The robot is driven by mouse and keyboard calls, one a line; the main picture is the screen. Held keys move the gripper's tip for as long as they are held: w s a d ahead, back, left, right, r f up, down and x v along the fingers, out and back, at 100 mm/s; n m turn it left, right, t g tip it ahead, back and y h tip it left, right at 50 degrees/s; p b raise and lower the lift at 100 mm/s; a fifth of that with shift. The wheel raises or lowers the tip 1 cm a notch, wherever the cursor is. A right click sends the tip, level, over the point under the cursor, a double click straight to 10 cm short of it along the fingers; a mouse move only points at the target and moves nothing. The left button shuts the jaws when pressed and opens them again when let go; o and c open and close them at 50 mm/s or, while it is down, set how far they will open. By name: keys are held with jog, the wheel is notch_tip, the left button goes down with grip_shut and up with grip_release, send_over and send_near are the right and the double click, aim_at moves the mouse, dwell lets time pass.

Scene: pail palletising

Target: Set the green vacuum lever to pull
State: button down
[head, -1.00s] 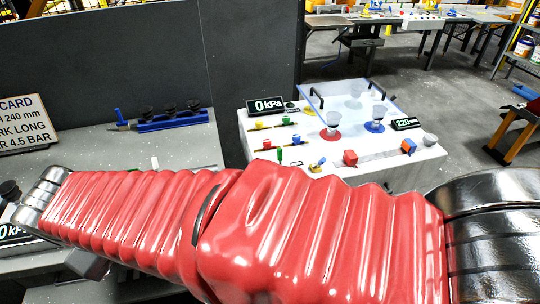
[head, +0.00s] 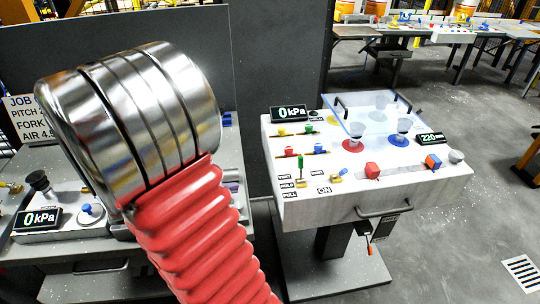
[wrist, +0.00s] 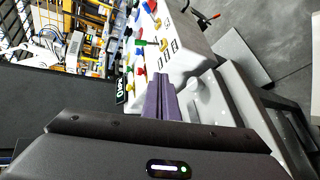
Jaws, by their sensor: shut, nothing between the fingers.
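The green vacuum lever (head: 300,163) stands at the front left of the white control console (head: 400,185) in the head view. Beside its base are the labels VENT, HOLD and PULL (head: 290,195); I cannot tell which one it is set to. In the wrist view the green lever (wrist: 141,43) points left, above the fingers in the picture. My gripper (wrist: 158,78) shows two purple fingers, shut together and empty, apart from the lever. In the head view my arm hides the gripper.
A 0 kPa display (head: 289,113) stands at the back. A dark partition (head: 270,60) rises at the left.

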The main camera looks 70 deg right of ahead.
aim_at(301, 168)
jog(key=d+h, duration=0.1)
jog(key=d, duration=0.1)
jog(key=d+f+h, duration=0.1)
jog(key=d, duration=0.1)
jog(key=w+d, duration=0.1)
jog(key=shift+d+f+n+g+h, duration=0.35)
jog(key=shift+d+n+g+h, duration=0.05)
jog(key=shift+s, duration=0.1)
jog(key=x, duration=2)
jog(key=shift+r, duration=0.1)
jog(key=shift+s+a+r, duration=0.3)
jog(key=shift+s+a, duration=0.35)
jog(key=shift+a, duration=0.05)
jog(key=shift+s+a+r, duration=0.35)
jog(key=shift+s+a, duration=0.3)
jog(key=shift+a, duration=0.05)
